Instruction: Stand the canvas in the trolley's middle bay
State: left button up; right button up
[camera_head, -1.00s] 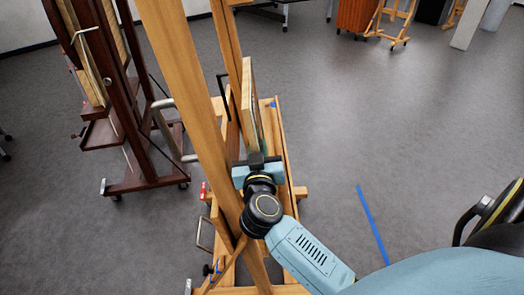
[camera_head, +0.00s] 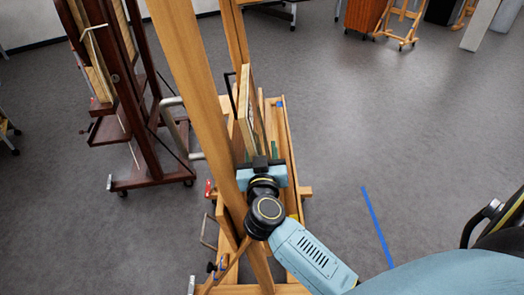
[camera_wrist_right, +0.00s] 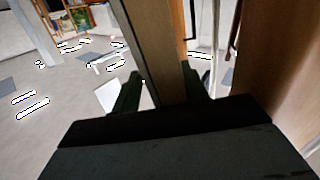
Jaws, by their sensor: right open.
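The canvas (camera_head: 246,112) shows nearly edge-on in the head view, standing in the wooden trolley (camera_head: 290,165) and tilted a little to the left at the top. Its foot is hidden, so I cannot tell which bay it is in. My right gripper (camera_head: 261,163) is at the canvas's near edge. In the wrist view the open fingers (camera_wrist_right: 160,90) have a wooden edge of the canvas (camera_wrist_right: 150,45) between them; I cannot tell whether they touch it. My left gripper is not in view.
A tall wooden post (camera_head: 195,80) rises close left of my right gripper. A dark red easel (camera_head: 118,100) stands further left. Blue tape (camera_head: 377,226) marks the floor on the right, where the grey floor (camera_head: 400,120) is clear.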

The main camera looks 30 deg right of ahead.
jog(key=v, duration=1.3)
jog(key=shift+a, duration=0.15)
jog(key=shift+f, duration=0.1)
jog(key=w+a+f+n+t+y+b, duration=0.1)
jog(key=a+f+n+y, duration=0.2)
jog(key=f, duration=0.5)
jog(key=a+f+n+t+y+b, duration=0.1)
jog(key=a+f+n+y, duration=0.15)
jog(key=f, duration=0.65)
jog(key=s+f+n+g+y, duration=0.1)
jog(key=s+f+g+y, duration=0.15)
jog(key=f, duration=0.65)
jog(key=s+f+n+g+y, duration=0.2)
jog(key=s+f+y, duration=0.1)
jog(key=f, duration=0.5)
jog(key=s+d+f+g+b, duration=0.2)
jog(key=s+f+g, duration=0.4)
jog(key=s+f, duration=0.8)
jog(key=s+d+f+g+h, duration=0.1)
jog(key=s+d+f+g, duration=0.2)
jog(key=s, duration=0.4)
jog(key=s+d+f+m+g, duration=0.1)
jog(key=s+d+f+g, duration=0.2)
jog(key=s+f, duration=0.2)
jog(key=s, duration=0.2)
jog(key=shift+s+d+h+b, duration=0.25)
jog(key=shift+s+h+b, duration=0.1)
jog(key=shift+s+h, duration=0.05)
